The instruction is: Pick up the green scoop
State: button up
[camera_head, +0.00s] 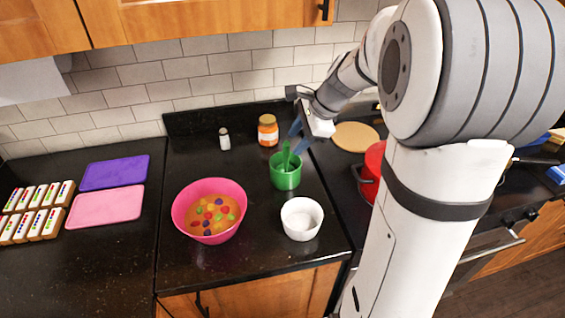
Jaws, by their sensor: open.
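The green scoop (286,154) stands upright in a green cup (286,176) on the black counter, its handle rising above the rim. The gripper is open. The picture is too small to tell whether a finger touches the handle. The lower part of the scoop is hidden inside the cup.
A pink bowl (185,205) of colourful pieces and a white bowl (302,232) stand in front. An orange jar (268,131) and a small shaker (224,140) stand behind. A red pot (372,165) is at right. Purple (115,172) and pink (106,206) boards lie left.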

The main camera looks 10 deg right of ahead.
aim_at(287, 155)
jog(key=x, duration=0.3)
jog(key=p+x, duration=0.1)
jog(key=x, duration=0.1)
jog(key=shift+w+a+r, duration=0.15)
jog(key=shift+w+a, duration=0.05)
jog(key=shift+w, duration=0.1)
jog(key=shift+c, duration=0.3)
grip_shut()
